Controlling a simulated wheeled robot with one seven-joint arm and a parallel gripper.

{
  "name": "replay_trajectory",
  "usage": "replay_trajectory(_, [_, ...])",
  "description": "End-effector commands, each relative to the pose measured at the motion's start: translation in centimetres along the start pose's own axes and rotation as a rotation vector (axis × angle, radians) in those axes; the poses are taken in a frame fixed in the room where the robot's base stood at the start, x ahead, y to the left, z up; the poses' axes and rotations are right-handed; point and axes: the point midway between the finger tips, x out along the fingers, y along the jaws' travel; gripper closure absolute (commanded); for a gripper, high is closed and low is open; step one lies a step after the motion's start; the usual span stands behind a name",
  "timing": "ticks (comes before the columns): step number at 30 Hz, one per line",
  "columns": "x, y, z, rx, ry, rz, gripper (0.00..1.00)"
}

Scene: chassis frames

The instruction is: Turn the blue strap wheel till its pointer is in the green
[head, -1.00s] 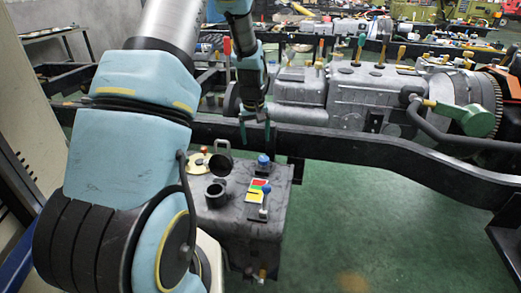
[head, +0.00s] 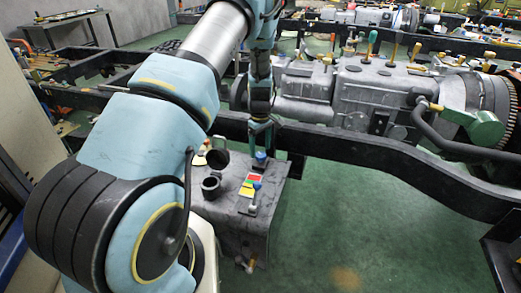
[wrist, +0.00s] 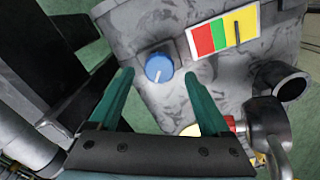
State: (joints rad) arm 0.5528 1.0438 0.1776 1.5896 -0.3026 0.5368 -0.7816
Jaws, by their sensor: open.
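The blue strap wheel (wrist: 159,68) is a small round knob with a white line, on top of a grey tank (head: 232,213); it also shows in the head view (head: 261,157). Beside it a red, green and yellow plate (wrist: 204,40) carries a dark bar-like pointer (wrist: 237,26), which lies in the yellow. My gripper (head: 262,142) is open above the wheel. In the wrist view its green fingertips (wrist: 159,74) appear on either side of the wheel; I cannot tell if they touch it.
A dark open pipe neck (wrist: 285,86) and a metal fitting with a red part (wrist: 262,127) stand near the plate. A black chassis rail (head: 350,146) runs behind. Green floor is clear to the right.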

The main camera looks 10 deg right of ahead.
Motion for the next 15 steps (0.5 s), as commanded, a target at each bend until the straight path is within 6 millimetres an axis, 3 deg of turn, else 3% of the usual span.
replay_trajectory(6, [2.0, 0.1, 0.0, 0.001, 0.0, 0.001, 0.19])
replay_trajectory(15, [2.3, 0.1, 0.0, 0.001, 0.001, 0.002, 0.19])
